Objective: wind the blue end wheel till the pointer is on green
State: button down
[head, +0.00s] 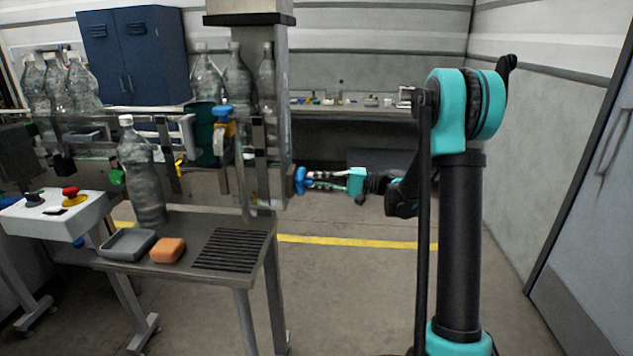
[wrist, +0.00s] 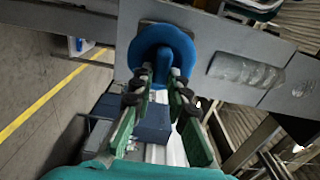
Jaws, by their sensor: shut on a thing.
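The blue end wheel (head: 300,181) sits on the right end of the machine at the picture's middle. In the wrist view the wheel (wrist: 158,38) is large, at the top centre, mounted on a grey plate. My gripper (head: 312,180) reaches it from the right. In the wrist view its two fingers (wrist: 160,78) are closed on the lower part of the wheel, one on each side of its blue middle piece. A clear oblong window (wrist: 246,72) lies on the grey plate right of the wheel. I cannot make out a pointer or a green mark.
A steel table (head: 190,226) carries a grey tray (head: 128,244), an orange block (head: 168,250) and a large bottle (head: 142,180). A control box (head: 55,215) with a red button stands at left. The floor below my arm is clear, crossed by a yellow line (head: 350,243).

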jog(key=c, duration=1.5)
grip_release()
jog(key=d, duration=1.2)
jog(key=shift+s, duration=0.2)
